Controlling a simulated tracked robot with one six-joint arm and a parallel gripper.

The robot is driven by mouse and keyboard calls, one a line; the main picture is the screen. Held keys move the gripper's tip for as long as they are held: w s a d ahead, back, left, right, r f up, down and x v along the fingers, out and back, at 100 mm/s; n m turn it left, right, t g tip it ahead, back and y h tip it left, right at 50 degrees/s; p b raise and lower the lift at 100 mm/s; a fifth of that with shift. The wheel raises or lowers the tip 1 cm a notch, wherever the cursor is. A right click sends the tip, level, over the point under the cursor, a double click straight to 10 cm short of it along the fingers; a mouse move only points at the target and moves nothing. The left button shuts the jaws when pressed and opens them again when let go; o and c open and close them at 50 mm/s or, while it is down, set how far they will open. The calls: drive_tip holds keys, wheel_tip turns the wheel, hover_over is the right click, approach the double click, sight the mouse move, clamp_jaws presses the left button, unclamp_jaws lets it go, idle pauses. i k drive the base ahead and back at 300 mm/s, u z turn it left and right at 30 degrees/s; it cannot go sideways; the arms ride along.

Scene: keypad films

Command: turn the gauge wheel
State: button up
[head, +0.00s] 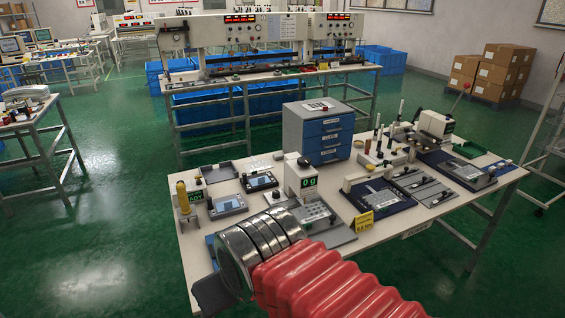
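A white upright instrument (299,175) with a green digital display stands on the near workbench (375,247), behind my arm. I cannot make out which part is the gauge wheel. My arm, with a red ribbed sleeve and a shiny metal collar, reaches over the bench's front left and hides part of it. A dark part of my gripper (211,294) shows at its left end. Its fingertips and any contact cannot be told apart.
A blue drawer cabinet (327,140) stands at the bench's back. Several trays and devices crowd the top, with a yellow sign (363,221) at the front edge. Another bench (270,77) with blue bins stands behind. Green floor is open at left.

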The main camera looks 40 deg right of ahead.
sight(303, 161)
drive_tip(key=u, duration=1.2)
drive_tip(key=k, duration=0.9)
drive_tip(key=z, duration=1.05)
drive_tip(key=i, duration=0.95)
